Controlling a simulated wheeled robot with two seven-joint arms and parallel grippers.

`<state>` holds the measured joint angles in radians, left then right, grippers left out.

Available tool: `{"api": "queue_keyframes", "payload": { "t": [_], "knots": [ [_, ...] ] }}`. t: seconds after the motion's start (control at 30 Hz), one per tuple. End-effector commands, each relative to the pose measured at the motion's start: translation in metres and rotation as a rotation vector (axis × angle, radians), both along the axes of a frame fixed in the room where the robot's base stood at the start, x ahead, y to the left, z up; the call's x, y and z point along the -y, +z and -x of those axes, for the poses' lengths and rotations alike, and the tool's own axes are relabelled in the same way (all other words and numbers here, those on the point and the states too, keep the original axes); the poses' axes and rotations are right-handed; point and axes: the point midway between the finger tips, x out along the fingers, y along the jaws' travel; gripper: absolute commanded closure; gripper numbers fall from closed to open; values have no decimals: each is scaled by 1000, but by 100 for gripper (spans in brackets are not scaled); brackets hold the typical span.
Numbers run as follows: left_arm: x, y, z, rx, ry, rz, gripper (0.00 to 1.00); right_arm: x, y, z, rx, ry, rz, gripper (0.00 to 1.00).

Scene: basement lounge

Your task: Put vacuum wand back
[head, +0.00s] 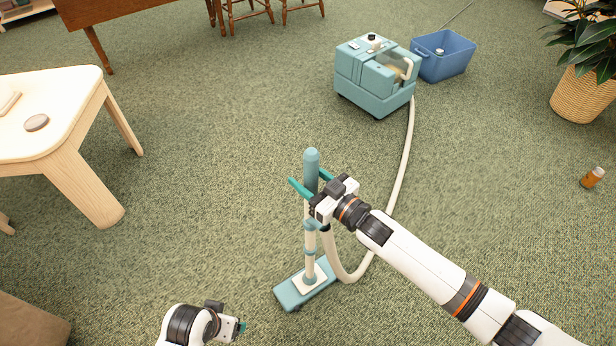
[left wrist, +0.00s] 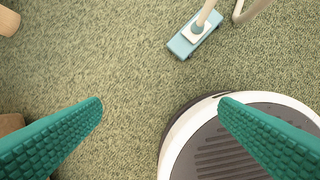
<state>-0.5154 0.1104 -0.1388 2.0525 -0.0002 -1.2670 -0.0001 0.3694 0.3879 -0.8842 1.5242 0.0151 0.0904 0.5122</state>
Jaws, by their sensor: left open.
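The vacuum wand (head: 311,172) stands upright, with a teal grip on top, a pale tube below and a flat teal floor head (head: 291,293) on the carpet. My right gripper (head: 308,180) is at the teal grip, one finger on each side of it. I cannot tell whether the fingers press on it. The teal vacuum body (head: 372,90) stands farther back; a pale hose (head: 402,165) runs from it towards the wand. My left gripper (head: 243,327) is low in the head view, open and empty. The floor head also shows in the left wrist view (left wrist: 183,46).
A blue bin (head: 447,62) stands right of the vacuum body. A pale wooden table (head: 70,88) is at the left, a potted plant (head: 583,97) at the right. An orange bottle (head: 592,179) lies on the carpet. Carpet between table and vacuum is clear.

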Motion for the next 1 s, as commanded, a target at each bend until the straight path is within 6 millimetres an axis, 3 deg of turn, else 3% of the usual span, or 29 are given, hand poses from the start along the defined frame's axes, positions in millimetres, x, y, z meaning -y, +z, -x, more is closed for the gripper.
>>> {"api": "queue_keyframes", "payload": {
  "t": [0.37,0.7,1.0],
  "knots": [
    [0,1,0,1,0,0,16,0,3,0,1,0,1,48],
    [-1,-37,4,-22,-3,-2,16,48,3,45,-3,0,4,48],
    [-1,-55,9,-31,-5,-3,16,83,2,77,-2,-1,1,48]
  ]
}}
